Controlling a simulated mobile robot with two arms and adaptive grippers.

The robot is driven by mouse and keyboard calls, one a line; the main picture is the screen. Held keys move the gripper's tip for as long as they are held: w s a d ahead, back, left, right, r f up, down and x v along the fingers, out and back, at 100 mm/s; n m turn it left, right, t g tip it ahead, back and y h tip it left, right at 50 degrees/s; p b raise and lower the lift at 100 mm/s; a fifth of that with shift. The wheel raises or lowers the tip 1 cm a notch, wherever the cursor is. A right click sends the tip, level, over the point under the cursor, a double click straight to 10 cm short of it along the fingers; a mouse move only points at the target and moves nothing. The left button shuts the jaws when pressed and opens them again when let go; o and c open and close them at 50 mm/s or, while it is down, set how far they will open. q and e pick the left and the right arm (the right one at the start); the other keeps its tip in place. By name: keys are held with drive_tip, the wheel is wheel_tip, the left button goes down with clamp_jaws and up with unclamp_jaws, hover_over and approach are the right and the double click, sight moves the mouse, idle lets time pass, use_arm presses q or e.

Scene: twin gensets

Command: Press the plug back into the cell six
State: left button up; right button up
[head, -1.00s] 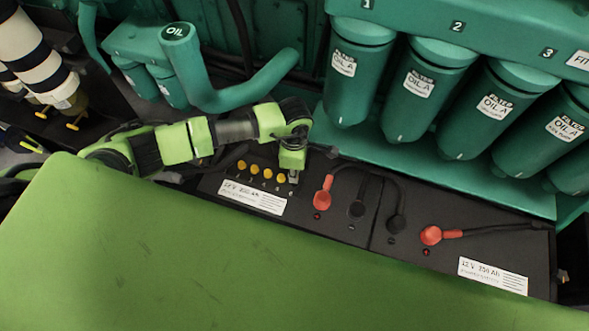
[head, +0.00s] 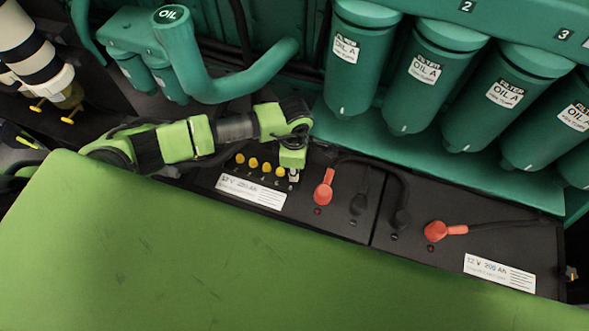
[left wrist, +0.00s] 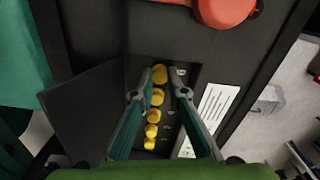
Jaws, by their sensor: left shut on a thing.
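The battery (head: 330,228) has a row of yellow plugs (head: 253,163) along its cell strip, with small numbers beside them. My left gripper (head: 293,175) is over the right end of this row, beside the last number. In the left wrist view my left gripper (left wrist: 160,80) points down into the recess, its fingertips on either side of the end yellow plug (left wrist: 160,74). It is shut on that plug. Several other yellow plugs (left wrist: 154,115) run in a line below it. I cannot tell how deep the held plug sits. My right gripper is not in view.
A red terminal cap (head: 323,190) stands close right of my gripper; it also shows in the left wrist view (left wrist: 225,10). Black caps (head: 358,204) and cables lie further right. A dark flap (left wrist: 90,110) flanks the recess. Green oil filters (head: 430,85) hang behind; a green panel (head: 150,250) fills the front.

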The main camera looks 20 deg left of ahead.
use_arm(q)
drive_tip(key=shift+f, duration=0.15)
drive_tip(key=o, duration=0.9)
drive_tip(key=shift+r+p, duration=1.65)
drive_tip(key=shift+r, duration=0.9)
clamp_jaws()
